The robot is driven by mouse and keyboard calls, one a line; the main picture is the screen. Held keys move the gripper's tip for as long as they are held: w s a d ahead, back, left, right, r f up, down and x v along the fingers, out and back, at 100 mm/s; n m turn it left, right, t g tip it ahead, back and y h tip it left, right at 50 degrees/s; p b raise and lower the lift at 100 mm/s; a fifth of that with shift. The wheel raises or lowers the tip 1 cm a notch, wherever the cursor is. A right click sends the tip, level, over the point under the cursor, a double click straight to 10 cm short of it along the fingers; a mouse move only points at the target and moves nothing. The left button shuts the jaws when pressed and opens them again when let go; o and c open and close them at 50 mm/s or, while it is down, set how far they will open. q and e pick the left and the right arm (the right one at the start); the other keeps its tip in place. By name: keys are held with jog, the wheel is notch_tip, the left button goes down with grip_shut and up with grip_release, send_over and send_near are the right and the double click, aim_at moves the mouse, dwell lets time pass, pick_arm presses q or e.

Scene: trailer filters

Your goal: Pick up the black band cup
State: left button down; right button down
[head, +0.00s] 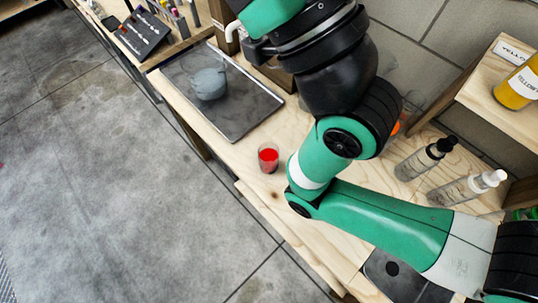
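I cannot make out a cup with a black band in the head view. A small clear cup with red contents (268,158) stands upright on the wooden bench, and I see no black band on it. One of my arms, green and black, comes in from the lower right and reaches across the bench to the top edge. Its gripper is not visible, and my other gripper is also out of view. The arm hides part of the bench behind it.
A dark tray (240,117) holds a grey rounded object (208,84). A black-topped bottle (425,158) and a white-topped bottle (466,187) stand at right. A yellow bottle (518,88) sits on a raised shelf. A tool rack (141,31) is at upper left.

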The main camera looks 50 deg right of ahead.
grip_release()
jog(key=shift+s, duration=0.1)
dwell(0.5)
